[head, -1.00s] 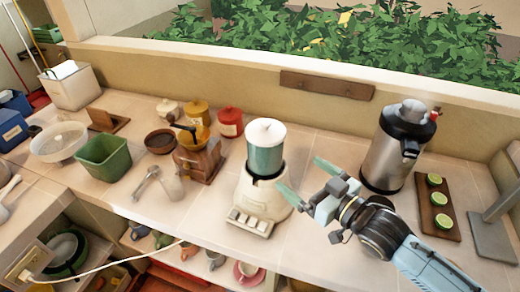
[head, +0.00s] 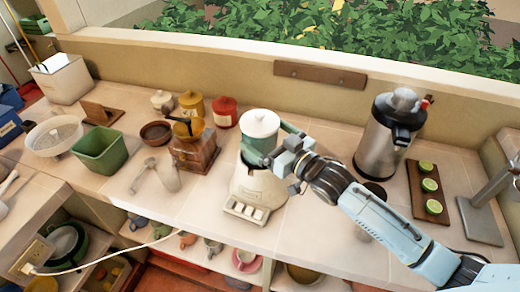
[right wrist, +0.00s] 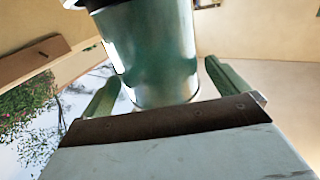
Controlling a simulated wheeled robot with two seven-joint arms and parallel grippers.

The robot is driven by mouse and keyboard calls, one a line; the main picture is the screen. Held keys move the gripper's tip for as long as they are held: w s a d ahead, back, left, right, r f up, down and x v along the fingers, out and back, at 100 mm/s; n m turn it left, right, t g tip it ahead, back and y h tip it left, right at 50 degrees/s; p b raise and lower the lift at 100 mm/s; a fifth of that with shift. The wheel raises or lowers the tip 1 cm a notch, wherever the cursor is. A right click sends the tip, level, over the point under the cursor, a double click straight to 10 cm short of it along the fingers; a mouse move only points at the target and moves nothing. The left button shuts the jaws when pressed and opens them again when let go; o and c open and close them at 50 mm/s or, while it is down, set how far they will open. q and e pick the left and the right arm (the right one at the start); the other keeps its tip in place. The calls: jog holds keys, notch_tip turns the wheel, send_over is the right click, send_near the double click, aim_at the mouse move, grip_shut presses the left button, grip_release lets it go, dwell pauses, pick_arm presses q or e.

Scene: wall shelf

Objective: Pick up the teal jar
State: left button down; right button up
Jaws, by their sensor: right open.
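The teal jar (head: 257,143) has a white lid and sits upright in the cream blender base (head: 256,185) in the head view. My right gripper (head: 262,150) is at the jar, its arm coming in from the right. In the right wrist view the jar (right wrist: 150,55) stands between the two green fingers (right wrist: 165,88), one on each side. The fingers are open, and a gap shows beside the right one. My left gripper is not in view.
A wooden coffee grinder (head: 194,148) stands left of the base. A steel airpot (head: 382,140) and a wooden board (head: 418,207) with lime halves stand to the right. A red canister (head: 224,112) is behind. The counter in front of the base is narrow.

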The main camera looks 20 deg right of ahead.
jog(key=x, duration=0.3)
jog(key=shift+w+r, duration=0.1)
jog(key=shift+w, duration=0.05)
jog(key=c, duration=1.7)
jog(key=shift+r, duration=0.1)
jog(key=shift+c, duration=0.3)
